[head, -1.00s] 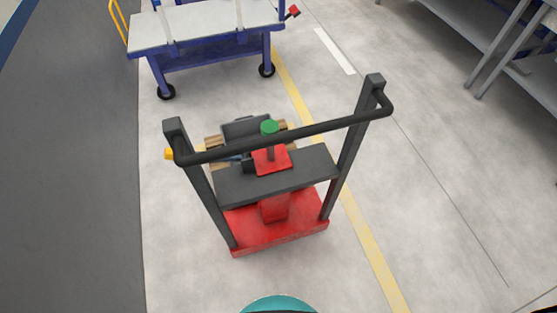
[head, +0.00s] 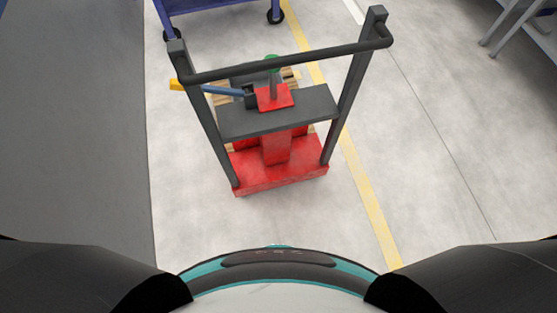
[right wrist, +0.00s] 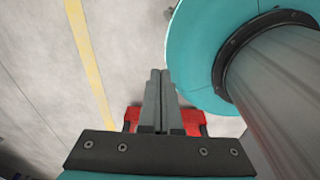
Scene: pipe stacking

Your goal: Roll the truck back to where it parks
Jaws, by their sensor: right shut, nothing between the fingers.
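The truck (head: 245,179) has a red base, two dark grey posts, a grey shelf and a black handlebar (head: 290,64) across the top. It stands upright on the floor in front of me, handlebar side towards me. Its far part is partly hidden behind the shelf. My right gripper (right wrist: 162,75) shows in the right wrist view, its fingers together and empty. Red parts (right wrist: 190,118), seemingly of the truck, show behind those fingers; I see no contact. My left gripper is in no view.
A yellow floor line (head: 365,195) runs along the truck's right side. A blue-framed cart (head: 215,5) stands beyond the truck. Grey metal legs (head: 510,25) stand at the upper right. A dark grey floor strip (head: 70,150) lies left; pale floor between is clear.

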